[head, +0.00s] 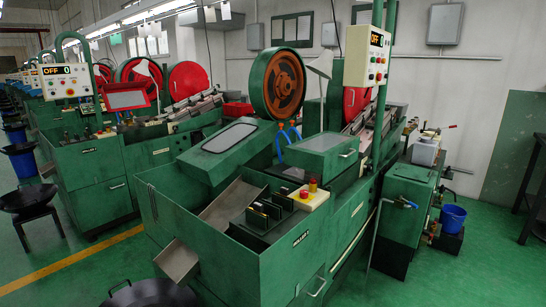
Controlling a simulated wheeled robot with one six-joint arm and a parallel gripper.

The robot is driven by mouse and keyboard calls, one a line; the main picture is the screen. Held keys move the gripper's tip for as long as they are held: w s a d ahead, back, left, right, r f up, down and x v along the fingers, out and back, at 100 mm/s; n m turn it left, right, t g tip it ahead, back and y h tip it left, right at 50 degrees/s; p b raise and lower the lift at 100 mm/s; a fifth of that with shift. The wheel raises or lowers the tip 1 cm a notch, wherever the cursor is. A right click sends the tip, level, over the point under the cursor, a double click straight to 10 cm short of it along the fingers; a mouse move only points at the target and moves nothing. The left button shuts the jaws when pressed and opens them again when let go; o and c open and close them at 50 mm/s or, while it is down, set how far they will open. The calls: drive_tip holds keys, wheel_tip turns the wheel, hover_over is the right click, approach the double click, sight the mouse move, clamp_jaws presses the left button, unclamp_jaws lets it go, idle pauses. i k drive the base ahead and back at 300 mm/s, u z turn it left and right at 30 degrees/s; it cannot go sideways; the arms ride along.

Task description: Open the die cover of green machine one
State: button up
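A large green machine (215,235) stands nearest, with a green-rimmed orange-brown flywheel (285,85) on top. A green cover with a grey window panel (230,138) lies tilted on its left part. I cannot tell which of the two is the die cover, and no machine number is readable. A control box (379,57) showing "OFF 0" hangs on a green post. My gripper is not in view.
Another green machine (95,185) stands at the left, with more behind it. A metal chute (177,262) juts from the near machine's front above a black pan (150,293). A blue bucket (453,216) stands at the right. Green floor (440,275) is clear at the lower right.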

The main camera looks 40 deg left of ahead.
sight(339, 152)
drive_tip(key=u, duration=0.6)
drive_tip(key=i, duration=0.8)
drive_tip(key=z, duration=0.45)
drive_tip(key=i, duration=0.7)
drive_tip(key=z, duration=0.65)
drive_tip(key=i, duration=0.7)
drive_tip(key=u, duration=0.55)
drive_tip(key=i, duration=0.7)
drive_tip(key=u, duration=0.9)
drive_tip(key=i, duration=0.25)
drive_tip(key=u, duration=0.25)
